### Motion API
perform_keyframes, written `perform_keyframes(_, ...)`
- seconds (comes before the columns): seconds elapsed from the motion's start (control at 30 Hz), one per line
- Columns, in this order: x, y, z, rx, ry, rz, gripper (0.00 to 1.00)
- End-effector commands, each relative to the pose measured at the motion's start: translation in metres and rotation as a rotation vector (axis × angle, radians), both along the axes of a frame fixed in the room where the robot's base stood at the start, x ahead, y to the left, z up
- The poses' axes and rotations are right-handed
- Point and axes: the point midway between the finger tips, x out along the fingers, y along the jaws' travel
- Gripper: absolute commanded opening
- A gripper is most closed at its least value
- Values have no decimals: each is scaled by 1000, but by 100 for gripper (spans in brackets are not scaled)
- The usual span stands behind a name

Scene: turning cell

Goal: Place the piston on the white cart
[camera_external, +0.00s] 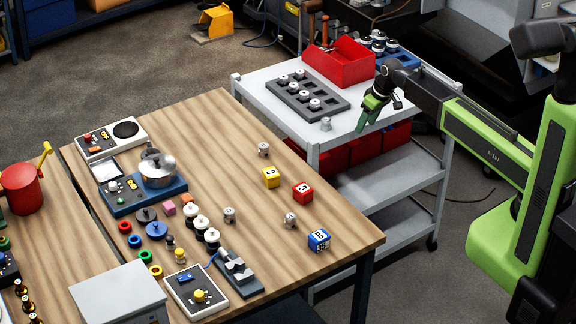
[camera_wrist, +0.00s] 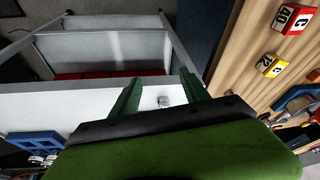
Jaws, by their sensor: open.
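A small grey metal piston (camera_external: 326,124) rests on the white cart's top (camera_external: 262,88), near its front corner. It also shows in the wrist view (camera_wrist: 163,101), on the white surface and framed between my two green fingers. My gripper (camera_external: 364,127) is open and empty, with its fingers pointing down, to the right of the piston in the external view. I see no finger touching the piston. Similar small grey parts stand on the wooden table (camera_external: 330,215): one at the back (camera_external: 263,149), one in the middle (camera_external: 229,214) and one nearer the front (camera_external: 290,220).
A dark tray (camera_external: 330,108) with several metal parts, a red bin (camera_external: 345,65) and a blue tray (camera_external: 398,57) occupy the cart's top. Yellow (camera_external: 271,177), red (camera_external: 303,193) and blue (camera_external: 319,240) cubes stand on the table. The cart's front right top is mostly clear.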

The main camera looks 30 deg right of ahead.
Motion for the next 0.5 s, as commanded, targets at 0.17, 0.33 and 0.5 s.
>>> perform_keyframes(0.17, -147, -16, -11, -54, 209, -158, 54)
perform_keyframes(0.33, -202, -25, -12, -91, 302, -246, 54)
perform_keyframes(0.5, -204, -26, -12, -96, 313, -256, 54)
